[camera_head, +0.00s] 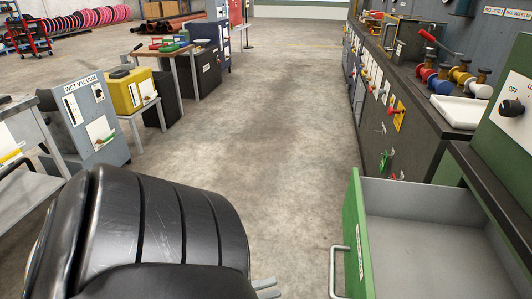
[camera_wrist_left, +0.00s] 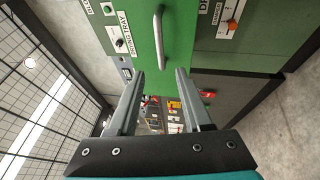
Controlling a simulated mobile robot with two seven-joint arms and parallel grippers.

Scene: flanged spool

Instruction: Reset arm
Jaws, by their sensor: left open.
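My left arm, black and ribbed, fills the lower left of the head view. The grey fingers of my left gripper (camera_head: 266,288) show just past its right edge. In the left wrist view the left gripper (camera_wrist_left: 160,72) has its two fingers spread with nothing between them. Ahead of it is the green drawer front (camera_wrist_left: 182,30) with a metal handle (camera_wrist_left: 160,28); the handle appears apart from the fingers. In the head view the drawer (camera_head: 440,240) is pulled open and its visible inside is empty. My right gripper is not in view.
Red, blue and yellow spool-shaped parts (camera_head: 440,82) and a white tray (camera_head: 478,111) sit on the right workbench. A wet vacuum (camera_head: 92,115) and a yellow case (camera_head: 130,92) stand at left. The concrete aisle (camera_head: 260,130) between is clear.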

